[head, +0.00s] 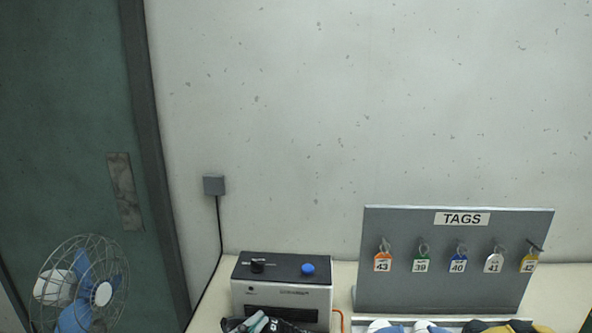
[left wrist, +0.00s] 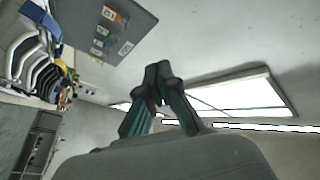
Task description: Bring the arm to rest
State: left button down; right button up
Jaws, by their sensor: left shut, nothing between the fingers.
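My left gripper (left wrist: 158,82) shows in the left wrist view with its dark and teal fingers together at the tips. Nothing is between them. In the head view only a part of my left gripper (head: 262,325) shows at the bottom edge, in front of the black and white machine (head: 282,285). Most of that arm is cut off by the frame. My right gripper is in neither view.
A grey TAGS board (head: 450,285) stands on the pale table (head: 560,290) with several numbered tags. A blue-bladed fan (head: 85,290) stands at the left by a green door (head: 70,120). A grey wall closes the back.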

pick_arm(q)
jog(key=s+a+f+n+y, duration=0.3)
jog(key=a+f+n+y, duration=0.1)
jog(key=a+n+y, duration=0.3)
jog(key=s+a+f+n+y, duration=0.2)
jog(key=a+f+n+y, duration=0.2)
jog(key=a+n+y, duration=0.35)
jog(key=s+d+f+g+h, duration=0.1)
jog(key=s+f+g, duration=0.3)
jog(key=s, duration=0.3)
jog(key=s+f+m+g, duration=0.1)
jog(key=s+f+g, duration=0.3)
jog(key=s, duration=0.4)
jog(key=s+d+f+g+h, duration=0.1)
jog(key=s+f+g, duration=0.35)
jog(key=s, duration=0.25)
notch_tip(320, 180, down, 27)
jog(key=b, duration=0.4)
jog(key=s+a+f+g+b, duration=0.2)
jog(key=s+a+f+b, duration=0.1)
jog(key=s+f, duration=1.5)
notch_tip(320, 180, down, 3)
jog(key=shift+f+y, duration=0.2)
jog(key=shift+y, duration=0.15)
